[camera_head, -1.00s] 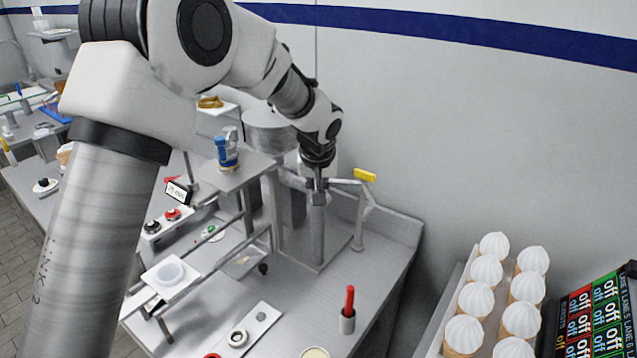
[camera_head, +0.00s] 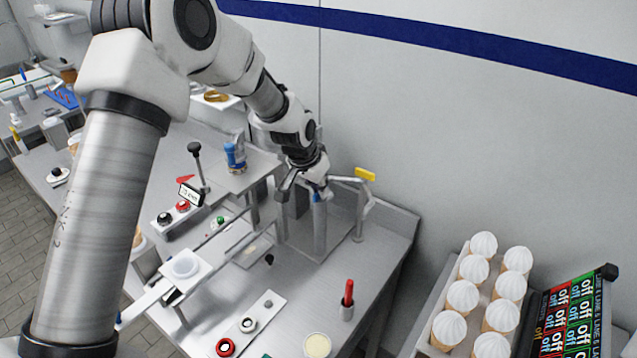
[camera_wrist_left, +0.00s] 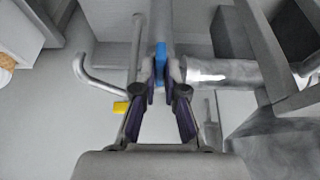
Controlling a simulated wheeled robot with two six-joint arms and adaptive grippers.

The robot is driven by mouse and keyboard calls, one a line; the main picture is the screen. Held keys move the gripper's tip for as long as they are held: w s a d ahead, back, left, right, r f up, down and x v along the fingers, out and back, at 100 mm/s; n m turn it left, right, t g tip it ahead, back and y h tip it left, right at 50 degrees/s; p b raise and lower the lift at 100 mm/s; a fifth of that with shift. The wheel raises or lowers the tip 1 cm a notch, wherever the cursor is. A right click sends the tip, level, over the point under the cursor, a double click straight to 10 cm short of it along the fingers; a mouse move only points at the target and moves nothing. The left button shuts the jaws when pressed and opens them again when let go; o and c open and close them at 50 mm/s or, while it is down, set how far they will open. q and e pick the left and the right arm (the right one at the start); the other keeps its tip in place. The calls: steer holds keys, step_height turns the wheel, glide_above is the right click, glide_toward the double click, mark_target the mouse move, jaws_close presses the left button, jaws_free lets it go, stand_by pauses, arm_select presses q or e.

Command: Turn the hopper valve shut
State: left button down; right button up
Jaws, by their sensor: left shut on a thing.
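My left gripper (camera_head: 314,192) reaches down from the upper left to the pipework by the wall. Its fingers are shut on a small blue valve handle (camera_head: 317,197), mostly hidden by the gripper in the head view. In the left wrist view the blue handle (camera_wrist_left: 160,60) stands between the two dark fingertips (camera_wrist_left: 163,88), in front of a grey pipe. A yellow handle (camera_head: 365,174) on a bent pipe is to the right, apart from the gripper. My right gripper is not in view.
A blue-and-white container (camera_head: 235,157) stands on a raised shelf to the left. A black-knobbed lever (camera_head: 198,165) is beside it. A red-handled tool stands in a metal cup (camera_head: 347,313) in front. Filled cones (camera_head: 462,297) stand in a rack at the right, by an off panel (camera_head: 575,322).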

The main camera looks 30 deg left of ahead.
arm_select(q)
steer(key=shift+f, duration=0.1)
steer(key=c, duration=1.2)
jaws_free()
steer(key=shift+c, duration=0.2)
steer(key=shift+w, duration=0.2)
steer(key=v, duration=1.2)
steer(key=shift+w+d, duration=0.1)
steer(key=shift+w, duration=0.05)
